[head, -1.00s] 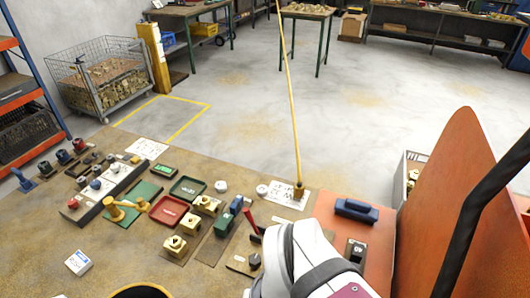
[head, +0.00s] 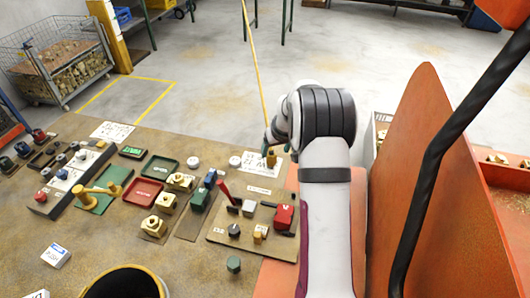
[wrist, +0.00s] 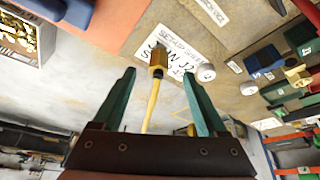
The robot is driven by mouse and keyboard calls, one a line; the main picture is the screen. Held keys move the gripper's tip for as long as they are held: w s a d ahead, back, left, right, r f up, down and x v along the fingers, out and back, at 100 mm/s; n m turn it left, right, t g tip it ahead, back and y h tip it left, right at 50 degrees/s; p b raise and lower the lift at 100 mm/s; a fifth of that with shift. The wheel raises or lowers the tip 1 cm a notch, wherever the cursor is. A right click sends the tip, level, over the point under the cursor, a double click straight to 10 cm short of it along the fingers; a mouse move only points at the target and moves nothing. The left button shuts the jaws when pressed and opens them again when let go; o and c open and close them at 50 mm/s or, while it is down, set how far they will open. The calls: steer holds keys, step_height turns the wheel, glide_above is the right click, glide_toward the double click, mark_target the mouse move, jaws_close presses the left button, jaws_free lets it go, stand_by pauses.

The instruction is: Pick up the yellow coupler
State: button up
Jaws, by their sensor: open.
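A yellow-brass coupler (head: 271,160) is at the lower end of a long thin yellow line (head: 257,75), over the white printed sheet (head: 256,166) on the bench. In the wrist view the coupler (wrist: 158,59) appears just beyond my fingertips, in front of the sheet (wrist: 178,50). My gripper (wrist: 159,76) is open, with green fingers on both sides of the yellow line and gaps on each side. In the head view my gripper (head: 279,146) is beside the coupler, partly hidden by my wrist. I cannot tell whether the coupler touches the sheet.
A board (head: 222,236) with a red-handled tool and red block (head: 284,216) lies nearer. Red and green trays (head: 143,192) and brass blocks are left. An orange panel (head: 425,180) rises at right.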

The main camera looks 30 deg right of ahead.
mark_target(272, 155)
steer(key=x, duration=0.4)
steer(key=w+x, duration=0.1)
steer(key=x, duration=0.3)
steer(key=shift+w+d+f, duration=0.15)
steer(key=shift+d, duration=0.05)
jaws_close()
